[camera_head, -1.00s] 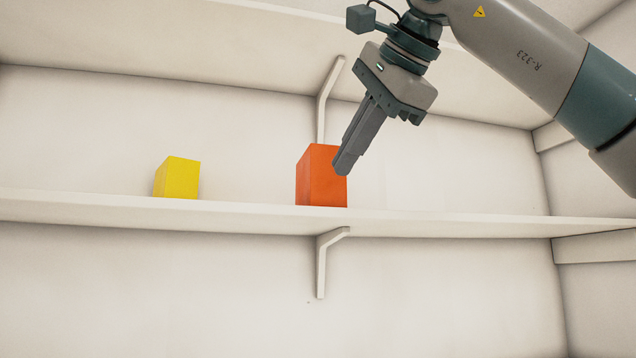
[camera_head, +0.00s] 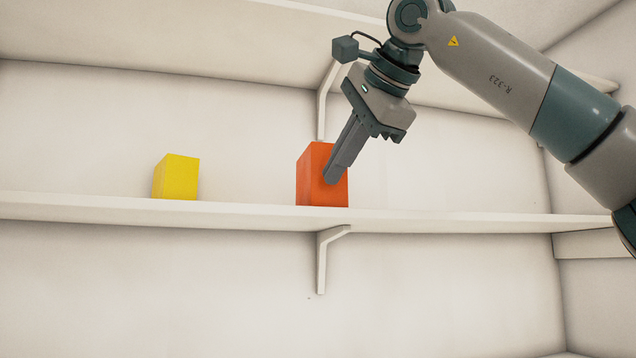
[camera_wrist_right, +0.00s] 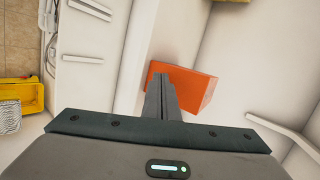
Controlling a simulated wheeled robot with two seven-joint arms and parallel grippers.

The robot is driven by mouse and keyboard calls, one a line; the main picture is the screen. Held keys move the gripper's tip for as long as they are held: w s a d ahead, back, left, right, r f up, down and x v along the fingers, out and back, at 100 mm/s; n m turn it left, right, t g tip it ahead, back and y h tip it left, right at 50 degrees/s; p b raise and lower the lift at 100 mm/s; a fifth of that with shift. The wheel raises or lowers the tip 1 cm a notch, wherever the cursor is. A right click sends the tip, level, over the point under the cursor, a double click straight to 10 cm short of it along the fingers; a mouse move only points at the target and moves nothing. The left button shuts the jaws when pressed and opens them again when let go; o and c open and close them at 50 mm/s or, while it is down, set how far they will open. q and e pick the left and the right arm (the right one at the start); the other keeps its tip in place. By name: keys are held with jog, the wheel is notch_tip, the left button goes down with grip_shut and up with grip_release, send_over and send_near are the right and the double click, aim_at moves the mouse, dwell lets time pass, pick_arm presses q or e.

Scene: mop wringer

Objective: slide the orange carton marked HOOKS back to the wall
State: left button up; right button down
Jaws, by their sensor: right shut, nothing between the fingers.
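My left gripper is not in view.
A yellow box (camera_head: 176,178) stands on the same shelf (camera_head: 440,223) to the left. A bracket (camera_head: 322,262) is under the shelf, and another shelf (camera_head: 180,50) is above. The shelf is clear right of the carton. A yellow object (camera_wrist_right: 22,95) is low at left in the wrist view.

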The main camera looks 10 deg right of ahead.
jog(key=shift+w, duration=0.15)
jog(key=shift+w+p, duration=1.1)
jog(key=shift+w, duration=1.2)
jog(key=shift+w, duration=0.15)
jog(key=shift+w+a, duration=0.15)
jog(key=shift+w, duration=2.2)
jog(key=shift+w, duration=0.2)
jog(key=shift+w+a, duration=0.1)
jog(key=shift+w, duration=2.2)
jog(key=shift+w, duration=0.2)
